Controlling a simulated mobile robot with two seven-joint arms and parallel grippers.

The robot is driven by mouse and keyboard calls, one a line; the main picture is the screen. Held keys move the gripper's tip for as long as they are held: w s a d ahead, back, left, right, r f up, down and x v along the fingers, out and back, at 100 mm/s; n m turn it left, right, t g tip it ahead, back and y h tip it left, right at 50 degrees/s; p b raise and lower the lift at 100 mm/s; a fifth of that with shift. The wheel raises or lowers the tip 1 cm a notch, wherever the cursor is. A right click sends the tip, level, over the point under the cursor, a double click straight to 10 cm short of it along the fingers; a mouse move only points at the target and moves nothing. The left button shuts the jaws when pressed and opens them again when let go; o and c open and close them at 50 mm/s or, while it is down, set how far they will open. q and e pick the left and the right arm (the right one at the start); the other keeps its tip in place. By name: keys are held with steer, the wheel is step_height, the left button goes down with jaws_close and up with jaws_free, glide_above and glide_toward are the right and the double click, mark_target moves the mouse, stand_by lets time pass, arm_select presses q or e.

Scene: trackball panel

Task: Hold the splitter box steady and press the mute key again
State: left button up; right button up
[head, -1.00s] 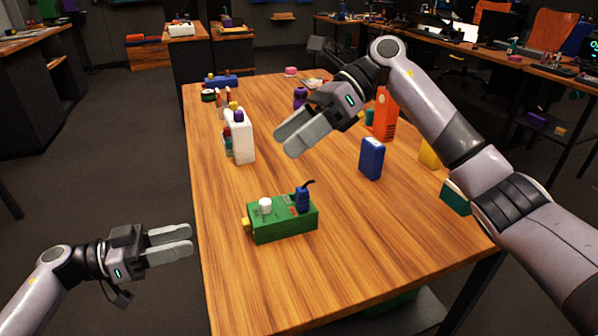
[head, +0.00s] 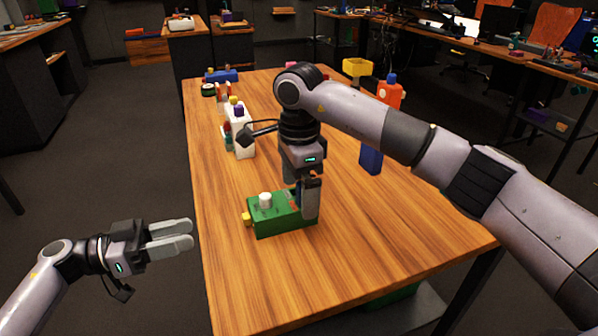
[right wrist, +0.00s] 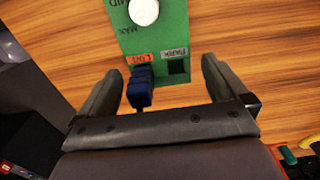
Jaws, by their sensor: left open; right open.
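The green splitter box (head: 270,222) lies on the wooden table with a white knob (head: 265,199) on top and a yellow part (head: 246,219) on its left end. The right wrist view shows the box's top with the knob (right wrist: 143,11), a blue plug-like piece (right wrist: 140,88) at an orange label, and a dark square socket (right wrist: 177,67) at the PARK label. My right gripper (head: 306,198) points down at the box's right end, open, with the blue piece between its fingers; I cannot tell if they touch it. My left gripper (head: 190,234) is open and empty, left of the table. I cannot make out which part is the mute key.
A blue container (head: 371,158) and an orange bottle (head: 391,92) stand to the right. My right arm crosses above the table and hides part of it. The table's front (head: 340,270) is clear.

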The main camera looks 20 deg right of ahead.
steer(key=shift+f, duration=1.55)
steer(key=shift+c, duration=0.3)
steer(key=c, duration=1)
arm_select(q)
jaws_close()
